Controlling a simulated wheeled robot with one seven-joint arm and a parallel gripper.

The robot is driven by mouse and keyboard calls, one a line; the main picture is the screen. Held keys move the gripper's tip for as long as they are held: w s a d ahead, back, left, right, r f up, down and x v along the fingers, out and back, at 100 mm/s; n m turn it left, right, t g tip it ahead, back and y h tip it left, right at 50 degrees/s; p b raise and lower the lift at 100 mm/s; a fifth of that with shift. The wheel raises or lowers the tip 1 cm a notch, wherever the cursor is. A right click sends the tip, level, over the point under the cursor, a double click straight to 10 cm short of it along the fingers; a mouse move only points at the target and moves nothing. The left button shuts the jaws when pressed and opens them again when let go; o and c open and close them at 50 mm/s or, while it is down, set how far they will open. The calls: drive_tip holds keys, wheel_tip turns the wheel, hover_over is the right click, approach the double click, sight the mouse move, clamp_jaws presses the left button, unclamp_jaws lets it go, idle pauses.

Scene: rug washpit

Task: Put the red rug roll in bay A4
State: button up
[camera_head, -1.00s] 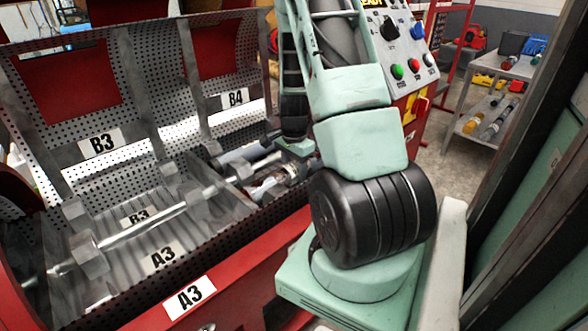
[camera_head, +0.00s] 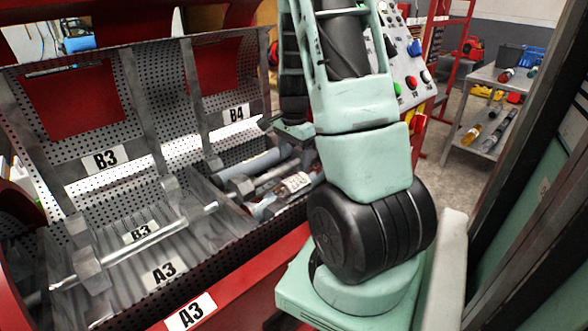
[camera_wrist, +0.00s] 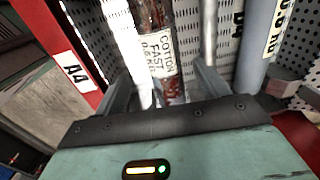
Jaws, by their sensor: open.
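The red rug roll (camera_wrist: 153,25) is reddish-brown with a white tag reading "COTTON FAST". It lies in the bay beside the A4 label (camera_wrist: 75,72); its near end is close to my gripper's base in the wrist view. In the head view its tagged part (camera_head: 296,182) shows in the trough below B4, partly hidden by my arm. My gripper (camera_wrist: 165,88) is open, with one finger on each side of the roll and visible gaps between. In the head view my gripper (camera_head: 292,130) is above the trough, its fingers hard to make out.
A blue-grey roll (camera_wrist: 260,45) lies beside the red one, right in the wrist view. A metal bar with blocks (camera_head: 150,235) spans bay A3 (camera_head: 190,312). Perforated dividers stand between bays. A control panel (camera_head: 405,60) and a shelf cart (camera_head: 490,95) are to the right.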

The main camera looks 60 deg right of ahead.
drive_tip(key=w+a+r+n, duration=0.2)
drive_tip(key=a+n, duration=0.2)
drive_tip(key=a, duration=0.5)
drive_tip(key=w+a+r+n+y, duration=0.15)
drive_tip(key=a+n, duration=0.35)
drive_tip(key=a, duration=0.5)
drive_tip(key=w+a+r+n, duration=0.3)
drive_tip(key=a+n, duration=0.1)
drive_tip(key=a, duration=0.5)
drive_tip(key=s+a+r+n, duration=0.2)
drive_tip(key=s+a+n, duration=1.4)
drive_tip(key=a, duration=0.3)
drive_tip(key=shift+s+a+r+h, duration=0.25)
drive_tip(key=shift+s+r+h, duration=0.1)
drive_tip(key=shift+h, duration=0.1)
